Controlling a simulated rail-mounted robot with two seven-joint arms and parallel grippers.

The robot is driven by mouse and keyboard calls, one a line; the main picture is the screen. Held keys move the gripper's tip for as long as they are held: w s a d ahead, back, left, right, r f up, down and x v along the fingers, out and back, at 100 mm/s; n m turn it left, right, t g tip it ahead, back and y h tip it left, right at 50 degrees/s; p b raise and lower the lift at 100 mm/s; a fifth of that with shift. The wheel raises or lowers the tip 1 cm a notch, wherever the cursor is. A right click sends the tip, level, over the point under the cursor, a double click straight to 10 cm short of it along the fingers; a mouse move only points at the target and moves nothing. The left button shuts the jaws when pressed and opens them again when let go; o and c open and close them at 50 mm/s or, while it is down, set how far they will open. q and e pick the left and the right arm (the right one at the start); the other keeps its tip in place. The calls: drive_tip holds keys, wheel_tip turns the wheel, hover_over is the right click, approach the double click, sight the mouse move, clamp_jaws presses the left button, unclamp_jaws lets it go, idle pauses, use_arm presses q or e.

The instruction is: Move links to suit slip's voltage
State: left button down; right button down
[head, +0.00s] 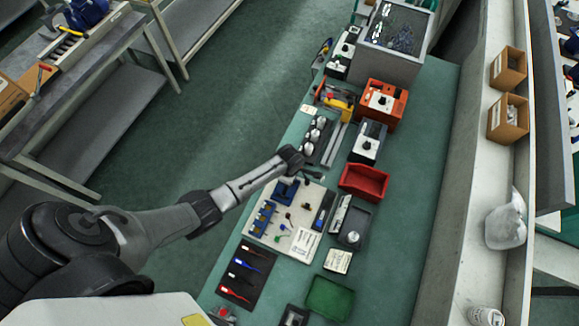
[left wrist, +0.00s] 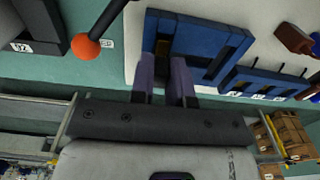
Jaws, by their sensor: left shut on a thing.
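A cream board (head: 268,238) on the green bench carries a blue terminal block (head: 286,190) and a row of smaller blue blocks (head: 262,218). A printed white slip (head: 305,244) lies at the board's near right corner. In the left wrist view, the larger blue block (left wrist: 205,62) has dark slots with brass-coloured parts. My left gripper (left wrist: 166,66) is at its left end, shut on a small dark link (left wrist: 163,47), mostly hidden between the fingers. I cannot tell whether the link is still seated. The row of blue blocks (left wrist: 262,82) is to the right. My right gripper is out of view.
Beside the board are a black tool mat (head: 246,274), a red bin (head: 364,182), a green tray (head: 330,299) and a grey tray (head: 353,226). The floor left of the bench is clear.

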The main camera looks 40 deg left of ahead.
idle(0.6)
use_arm(q)
drive_tip(key=shift+f, duration=0.3)
idle(0.4)
drive_tip(key=c, duration=1.4)
unclamp_jaws()
drive_tip(key=o, duration=0.5)
drive_tip(key=shift+o, duration=0.2)
drive_tip(key=shift+r, duration=0.1)
wheel_tip(320, 180, up, 4)
drive_tip(key=p, duration=0.4)
drive_tip(key=shift+r+p, duration=1.65)
drive_tip(key=shift+p, duration=0.6)
